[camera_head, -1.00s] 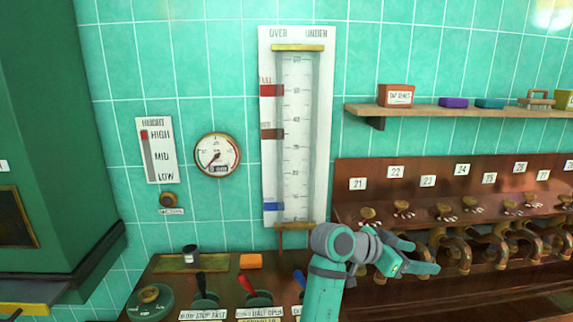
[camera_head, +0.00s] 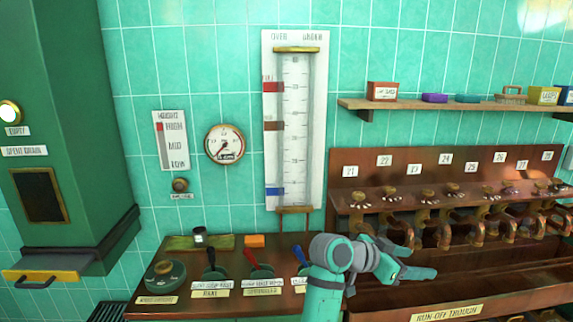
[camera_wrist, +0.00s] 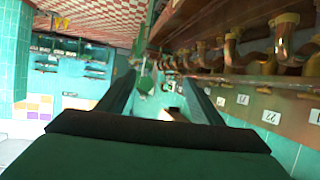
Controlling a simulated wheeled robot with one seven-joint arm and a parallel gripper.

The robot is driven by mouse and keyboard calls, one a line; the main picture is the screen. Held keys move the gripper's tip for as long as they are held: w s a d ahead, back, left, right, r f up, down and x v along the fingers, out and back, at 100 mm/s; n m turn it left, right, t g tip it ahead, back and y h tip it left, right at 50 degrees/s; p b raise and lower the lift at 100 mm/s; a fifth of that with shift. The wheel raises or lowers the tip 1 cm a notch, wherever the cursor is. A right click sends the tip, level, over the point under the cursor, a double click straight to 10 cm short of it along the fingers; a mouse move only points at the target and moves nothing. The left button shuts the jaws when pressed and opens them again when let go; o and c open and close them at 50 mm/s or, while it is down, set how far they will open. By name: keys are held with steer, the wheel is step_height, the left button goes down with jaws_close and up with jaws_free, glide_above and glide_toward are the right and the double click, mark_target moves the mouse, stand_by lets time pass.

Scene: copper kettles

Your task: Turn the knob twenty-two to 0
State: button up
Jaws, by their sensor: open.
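Knob twenty-two (camera_head: 389,192) is a small brass knob under the white label 22 (camera_head: 384,160) on the copper panel. White marks lie around it, but its setting is too small to read. My gripper (camera_head: 420,260) is open and empty. It is below and a little right of the knob in the head view, in front of the lower pipes. In the wrist view my gripper (camera_wrist: 165,88) has its two fingers spread wide. There the label 22 (camera_wrist: 271,117) appears upside down at the lower right, outside the fingers.
Knob twenty-one (camera_head: 358,196) is to the left, knob twenty-three (camera_head: 427,194) to the right. Curved brass taps (camera_head: 444,235) stick out below the row. A wooden shelf (camera_head: 450,104) with small boxes is above. Levers (camera_head: 250,262) stand on the bench at left.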

steer(key=s+a+f+n+t+y, duration=0.1)
steer(key=a+f+n+t, duration=0.25)
steer(key=f, duration=0.65)
steer(key=s+a+f+n+t+y, duration=0.1)
steer(key=s+a+f+n+t, duration=0.2)
steer(key=f, duration=0.8)
steer(key=s+a+f+n+t+y, duration=0.2)
steer(key=s+a+f+n+y, duration=0.3)
steer(key=s+a+f, duration=0.6)
steer(key=s+a+f+n+t+y, duration=0.15)
steer(key=s+a, duration=0.25)
steer(key=s, duration=0.4)
steer(key=s+a+n+y, duration=0.15)
steer(key=s+a, duration=0.25)
steer(key=s, duration=0.4)
steer(key=s+a+f+n+t+y, duration=0.15)
steer(key=s+a, duration=0.25)
steer(key=s, duration=0.4)
steer(key=s+a+r+m+y, duration=0.1)
steer(key=s+a+r, duration=0.1)
steer(key=s+r, duration=0.5)
steer(key=shift+s+r+m, duration=0.3)
steer(key=shift+s+m, duration=0.1)
steer(key=shift+s, duration=0.35)
steer(key=shift+y, duration=0.25)
